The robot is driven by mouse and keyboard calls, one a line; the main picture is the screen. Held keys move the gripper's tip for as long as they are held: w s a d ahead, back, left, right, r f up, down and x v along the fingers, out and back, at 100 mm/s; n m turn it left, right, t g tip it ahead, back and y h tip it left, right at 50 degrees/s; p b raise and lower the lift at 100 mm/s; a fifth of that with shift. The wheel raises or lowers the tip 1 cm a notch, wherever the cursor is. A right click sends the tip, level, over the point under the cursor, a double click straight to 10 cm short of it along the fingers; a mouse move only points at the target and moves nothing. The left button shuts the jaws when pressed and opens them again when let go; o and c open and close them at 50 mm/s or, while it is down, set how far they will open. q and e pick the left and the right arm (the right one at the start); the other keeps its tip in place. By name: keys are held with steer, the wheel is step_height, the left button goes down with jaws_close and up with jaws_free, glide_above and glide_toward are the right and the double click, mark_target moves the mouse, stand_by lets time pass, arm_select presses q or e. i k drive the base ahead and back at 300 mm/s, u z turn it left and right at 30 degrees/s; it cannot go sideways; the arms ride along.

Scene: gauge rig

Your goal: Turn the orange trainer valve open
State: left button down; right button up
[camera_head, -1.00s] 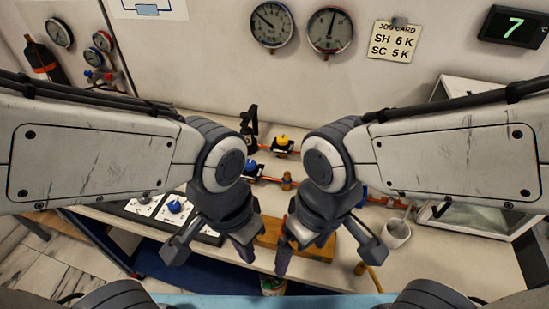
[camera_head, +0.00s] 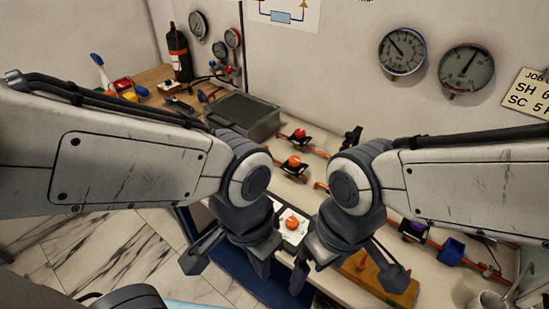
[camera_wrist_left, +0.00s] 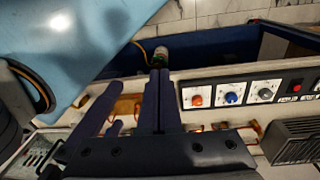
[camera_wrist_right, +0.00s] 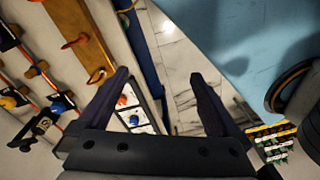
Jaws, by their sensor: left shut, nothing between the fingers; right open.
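The orange trainer valve (camera_head: 292,223) is a small orange knob on a white panel, seen between my two grippers in the head view. It also shows in the left wrist view (camera_wrist_left: 197,101), beside a blue knob (camera_wrist_left: 231,97) and a grey knob (camera_wrist_left: 265,93), and in the right wrist view (camera_wrist_right: 123,100). My left gripper (camera_head: 262,268) is shut and empty, in front of the panel and apart from the knob. My right gripper (camera_head: 301,275) is open and empty, its spread fingers clear in the right wrist view (camera_wrist_right: 157,82). The knob's exact angle cannot be told.
Other orange-red valves (camera_head: 294,162) sit on copper pipes behind the panel. A wooden block (camera_head: 375,280) lies right of my right gripper. A grey case (camera_head: 243,116) stands further back. Gauges (camera_head: 402,50) hang on the wall. Open floor (camera_head: 95,250) lies at left.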

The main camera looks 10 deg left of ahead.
mark_target(294, 160)
steer(key=z, duration=2.35)
steer(key=k, duration=1.15)
steer(key=u, duration=1.4)
steer(key=i, duration=1)
steer(key=z, duration=0.05)
